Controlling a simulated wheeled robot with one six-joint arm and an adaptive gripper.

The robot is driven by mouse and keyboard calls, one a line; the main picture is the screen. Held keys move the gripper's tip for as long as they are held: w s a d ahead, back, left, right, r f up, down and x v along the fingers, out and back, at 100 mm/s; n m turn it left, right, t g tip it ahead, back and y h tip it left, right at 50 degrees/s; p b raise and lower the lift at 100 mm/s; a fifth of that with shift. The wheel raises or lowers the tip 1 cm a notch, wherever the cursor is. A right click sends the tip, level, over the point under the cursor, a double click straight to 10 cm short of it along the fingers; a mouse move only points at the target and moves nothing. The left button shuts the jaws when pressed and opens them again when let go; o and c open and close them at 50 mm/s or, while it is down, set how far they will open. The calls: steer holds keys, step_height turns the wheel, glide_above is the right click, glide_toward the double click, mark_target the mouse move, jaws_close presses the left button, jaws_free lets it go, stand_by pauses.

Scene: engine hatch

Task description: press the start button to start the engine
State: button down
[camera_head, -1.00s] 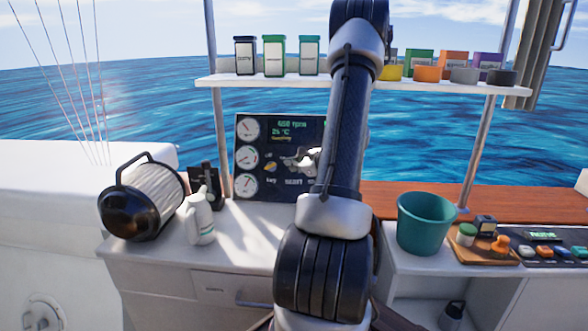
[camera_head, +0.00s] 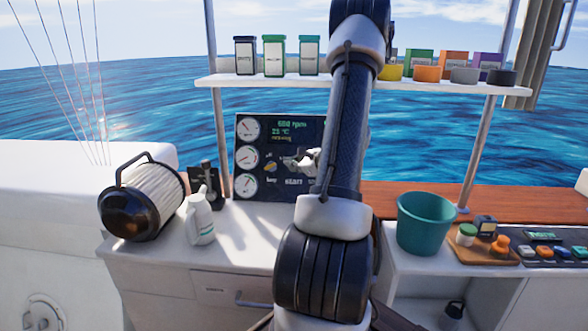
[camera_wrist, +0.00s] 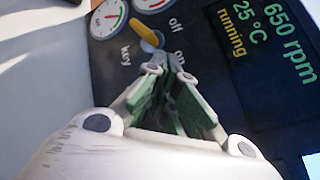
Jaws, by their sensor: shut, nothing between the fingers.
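The engine panel (camera_head: 240,192) is a dark board with gauges at its left. Its display (camera_head: 290,130) is lit; in the wrist view the display (camera_wrist: 262,35) reads 650 rpm, 25 °C and "running". The yellow key switch (camera_wrist: 150,42), marked "off" and "on", is just beyond my fingertips in that view; it also shows in the head view (camera_head: 270,167). My gripper (camera_head: 292,163) is shut and empty, in front of the panel; its fingers also show in the wrist view (camera_wrist: 168,65). A "start" label shows below my gripper, but I cannot make out the start button, which seems hidden behind it.
A teal bucket (camera_head: 425,225) stands at right, beside a wooden tray (camera_head: 470,255) of small items. A shelf (camera_head: 300,82) with containers runs above the panel.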

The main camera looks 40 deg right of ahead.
steer(key=shift+s+a+r, duration=0.15)
steer(key=shift+s+a, duration=0.1)
steer(key=shift+a, duration=0.05)
steer(key=s+a+r, duration=0.2)
steer(key=s+a, duration=0.1)
steer(key=shift+a, duration=0.2)
stand_by(0.4)
stand_by(0.7)
